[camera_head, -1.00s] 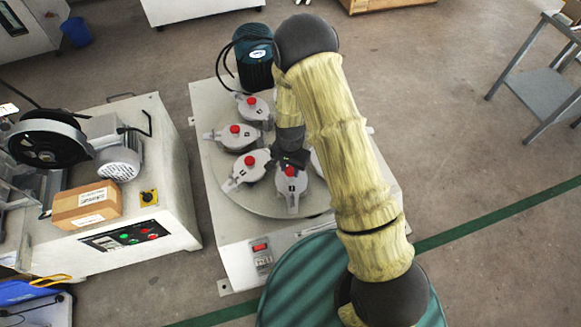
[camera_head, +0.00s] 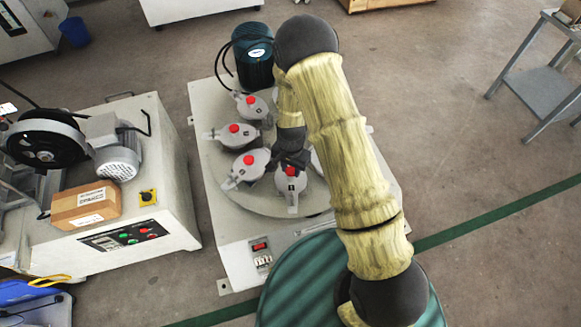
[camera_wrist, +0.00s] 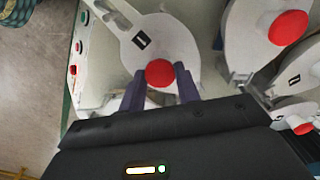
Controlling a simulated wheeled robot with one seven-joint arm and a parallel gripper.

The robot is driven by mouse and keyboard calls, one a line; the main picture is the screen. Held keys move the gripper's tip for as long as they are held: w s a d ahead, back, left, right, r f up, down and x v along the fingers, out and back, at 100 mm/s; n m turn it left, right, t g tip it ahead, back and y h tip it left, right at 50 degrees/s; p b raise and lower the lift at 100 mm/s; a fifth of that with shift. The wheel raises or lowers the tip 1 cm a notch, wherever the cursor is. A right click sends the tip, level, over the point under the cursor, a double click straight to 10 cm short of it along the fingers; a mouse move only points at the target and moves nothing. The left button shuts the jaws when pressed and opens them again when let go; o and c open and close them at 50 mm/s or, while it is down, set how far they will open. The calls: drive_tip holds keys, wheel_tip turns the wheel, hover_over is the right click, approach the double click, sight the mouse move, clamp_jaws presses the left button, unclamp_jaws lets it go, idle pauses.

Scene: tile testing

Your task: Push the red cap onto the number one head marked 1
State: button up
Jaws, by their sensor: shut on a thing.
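The number one head (camera_head: 291,198) is a pale grey piece at the front of the round disc, with a small dark label on its top. The label also shows on the head in the wrist view (camera_wrist: 160,32), but its digit is too small to read surely. The red cap (camera_wrist: 159,72) sits at the middle of this head and shows in the head view (camera_head: 290,171). My gripper (camera_wrist: 160,84) is right at the cap, shut on it with a dark finger on each side. In the head view my gripper (camera_head: 293,158) is partly hidden by my arm.
Other grey heads with red caps stand close by on the disc (camera_head: 240,200), one just left (camera_head: 247,168). A dark teal motor (camera_head: 253,55) stands behind. A second machine (camera_head: 150,215) with a cardboard box (camera_head: 86,205) is at left.

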drive_tip(key=shift+f, duration=0.3)
idle(0.5)
idle(0.3)
drive_tip(key=o, duration=1.5)
drive_tip(key=shift+r, duration=0.1)
drive_tip(key=shift+r+p, duration=3.1)
drive_tip(key=shift+r, duration=0.35)
clamp_jaws()
